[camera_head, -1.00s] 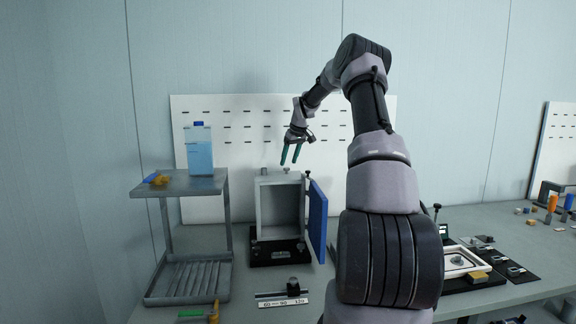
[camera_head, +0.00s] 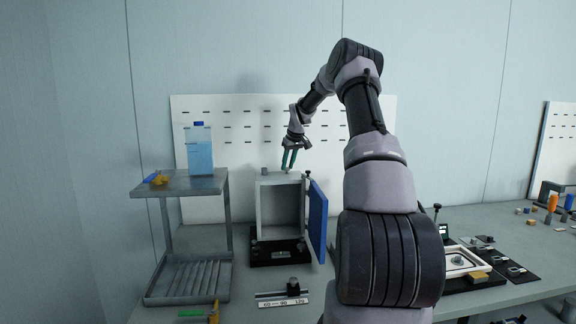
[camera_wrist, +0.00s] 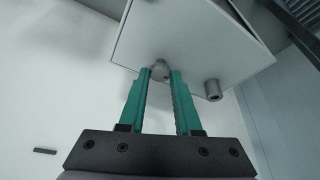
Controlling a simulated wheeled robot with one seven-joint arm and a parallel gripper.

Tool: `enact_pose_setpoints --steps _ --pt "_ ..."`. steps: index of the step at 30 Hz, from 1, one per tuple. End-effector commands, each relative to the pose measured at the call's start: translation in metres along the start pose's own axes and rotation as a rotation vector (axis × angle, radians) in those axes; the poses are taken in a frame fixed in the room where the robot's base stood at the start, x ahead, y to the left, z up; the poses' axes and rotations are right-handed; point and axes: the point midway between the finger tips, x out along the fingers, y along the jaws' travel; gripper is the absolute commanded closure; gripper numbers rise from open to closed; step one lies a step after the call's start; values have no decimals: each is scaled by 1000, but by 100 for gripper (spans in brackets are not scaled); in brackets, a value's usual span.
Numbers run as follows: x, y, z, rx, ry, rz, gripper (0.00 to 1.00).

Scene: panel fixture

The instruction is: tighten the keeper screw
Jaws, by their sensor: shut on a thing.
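The panel fixture is a grey box (camera_head: 266,209) with an open front and a blue door (camera_head: 317,220) swung out on its right. My gripper (camera_head: 288,167) points down at the top of the box. In the wrist view my green fingers (camera_wrist: 161,74) are closed around a small grey round screw head (camera_wrist: 160,66) on the box's pale face (camera_wrist: 185,42); I take it as the keeper screw. The fingers hide its sides. A second grey cylindrical knob (camera_wrist: 212,90) stands apart from the fingers.
A shelf stand (camera_head: 181,187) with a blue bottle (camera_head: 199,150) is left of the box. A white perforated board (camera_head: 240,120) stands behind. A marked strip (camera_head: 283,303) lies in front. A framed tray (camera_head: 458,262) and small parts lie to the right.

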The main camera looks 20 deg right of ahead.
Motion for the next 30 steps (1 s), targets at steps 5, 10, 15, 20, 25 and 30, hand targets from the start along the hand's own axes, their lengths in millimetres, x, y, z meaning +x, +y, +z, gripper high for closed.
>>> enact_pose_setpoints --steps 5,10,15,20,25,30 --pt "0 -4 0 141 -2 61 100" --pt "0 -3 0 209 0 86 100" --pt "0 -2 0 212 0 87 100" --pt "0 -2 0 212 0 86 45" --pt "0 -2 0 211 0 86 38" --pt "-1 -2 0 210 1 87 38"
